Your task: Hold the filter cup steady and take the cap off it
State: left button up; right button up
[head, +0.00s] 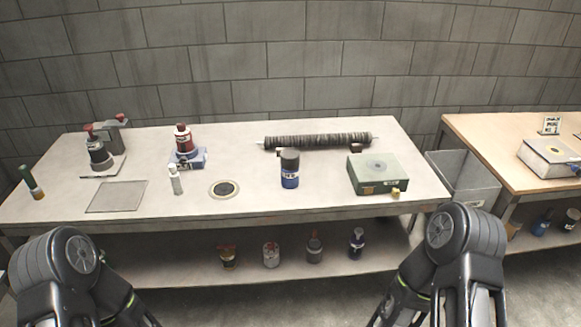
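A small upright cylinder with a blue, labelled body stands near the middle of the table; it looks like the filter cup (290,180). A dark cap (290,158) sits on top of it. Nothing touches the cup from my side. My two arms show only as dark links at the bottom left and bottom right, in front of the table. Neither gripper is in view.
A dark ribbed roll (318,141) lies behind the cup. A green box (377,175) is to its right; a round disc (224,189), a white bottle (175,180) and a red-topped bottle (183,138) are to its left.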

aim_at(289, 179)
jog(key=i+l, duration=0.15)
jog(key=l, duration=0.25)
jog(key=i+l, duration=0.15)
jog(key=l, duration=0.2)
jog(key=i+l, duration=0.15)
jog(key=l, duration=0.25)
jog(key=i+l, duration=0.2)
jog(key=l, duration=0.15)
jog(key=i+l, duration=0.15)
jog(key=l, duration=0.25)
jog(key=u, duration=1.2)
